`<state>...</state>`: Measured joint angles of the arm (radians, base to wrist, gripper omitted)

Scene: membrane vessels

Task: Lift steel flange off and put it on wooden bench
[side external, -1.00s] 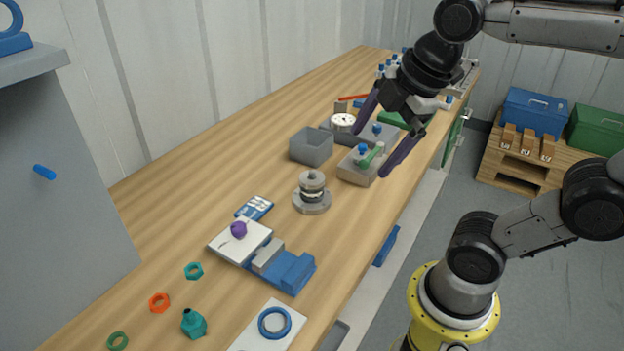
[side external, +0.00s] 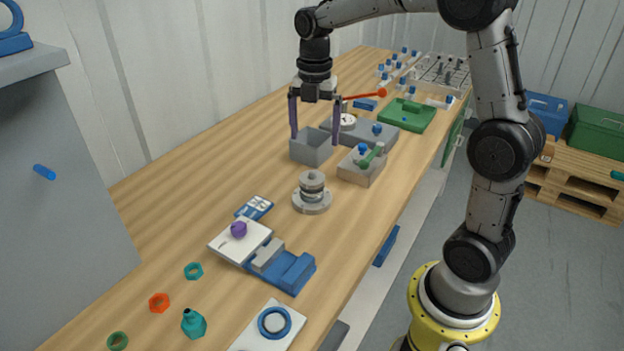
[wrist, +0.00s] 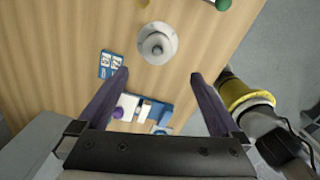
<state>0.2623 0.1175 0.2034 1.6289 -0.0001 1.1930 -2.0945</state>
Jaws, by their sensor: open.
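The steel flange (side external: 311,178) sits on top of a small grey stacked vessel (side external: 312,203) with a wide round base, upright on the wooden bench (side external: 215,155). In the wrist view the vessel is seen from above, with the flange (wrist: 157,43) near the top centre, beyond my fingertips. My gripper (side external: 315,141) points down, open and empty, with its purple fingers spread. It appears over or near the grey open box, behind the vessel in the side view. In the wrist view my gripper (wrist: 159,73) has nothing between its fingers.
A blue fixture with a white plate (side external: 240,240) lies in front. Bare bench lies left of the vessel.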

